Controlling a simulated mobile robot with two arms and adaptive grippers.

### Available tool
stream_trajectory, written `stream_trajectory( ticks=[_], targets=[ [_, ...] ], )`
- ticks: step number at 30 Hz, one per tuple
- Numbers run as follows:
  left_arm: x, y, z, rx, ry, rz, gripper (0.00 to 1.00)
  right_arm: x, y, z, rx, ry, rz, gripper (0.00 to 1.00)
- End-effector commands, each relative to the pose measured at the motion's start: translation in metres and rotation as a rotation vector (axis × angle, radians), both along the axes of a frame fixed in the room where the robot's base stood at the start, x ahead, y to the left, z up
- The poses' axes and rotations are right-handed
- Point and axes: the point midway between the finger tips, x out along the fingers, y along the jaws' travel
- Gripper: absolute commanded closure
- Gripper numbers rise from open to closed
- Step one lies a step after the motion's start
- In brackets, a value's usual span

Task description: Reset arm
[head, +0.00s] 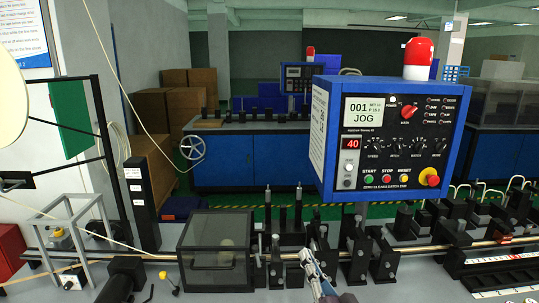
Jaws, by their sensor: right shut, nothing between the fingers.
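My right gripper (308,257) shows at the bottom middle, in front of the rail with its black roller stands. Its fingers look closed, with nothing seen between them. It is small in the picture, and I cannot tell how far it is from the stands. The arm behind it runs down to the bottom edge. I cannot make out my left gripper.
A blue control box (395,140) with a screen reading JOG and a red-topped lamp (418,58) stands above the line. A dark see-through box (215,250) sits left of my gripper. Black stands (383,255) line the rail to its right. Cardboard boxes (160,112) are stacked behind.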

Motion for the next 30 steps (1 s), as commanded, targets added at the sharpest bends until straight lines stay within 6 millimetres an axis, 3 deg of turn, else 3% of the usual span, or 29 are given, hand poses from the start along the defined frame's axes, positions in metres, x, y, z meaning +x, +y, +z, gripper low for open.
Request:
stream_trajectory(
  ticks=[1,5,9,12,18,27,30],
  targets=[
    [-0.002,0.0,0.0,0.001,0.004,0.0,1.0,-0.017,0.004,-0.03,-0.086,0.084,0.028,1.0],
    [-0.002,0.0,0.0,0.001,0.004,0.0,1.0,-0.066,0.007,-0.104,-0.309,0.309,0.097,1.0],
    [-0.001,0.0,0.0,0.001,0.003,0.0,1.0,-0.135,-0.014,-0.176,-0.531,0.569,0.151,1.0],
    [0.0,0.0,0.0,0.0,0.001,0.0,1.0,-0.184,-0.035,-0.211,-0.652,0.736,0.177,1.0],
    [0.001,0.0,0.0,0.0,-0.002,0.0,1.0,-0.26,-0.073,-0.245,-0.803,0.973,0.202,1.0],
    [0.004,0.0,0.0,0.0,-0.006,0.0,1.0,-0.349,-0.118,-0.259,-0.937,1.239,0.218,1.0],
    [0.005,0.0,-0.006,-0.001,-0.007,0.0,1.0,-0.34,-0.115,-0.291,-0.935,1.245,0.224,1.0]
  ],
)
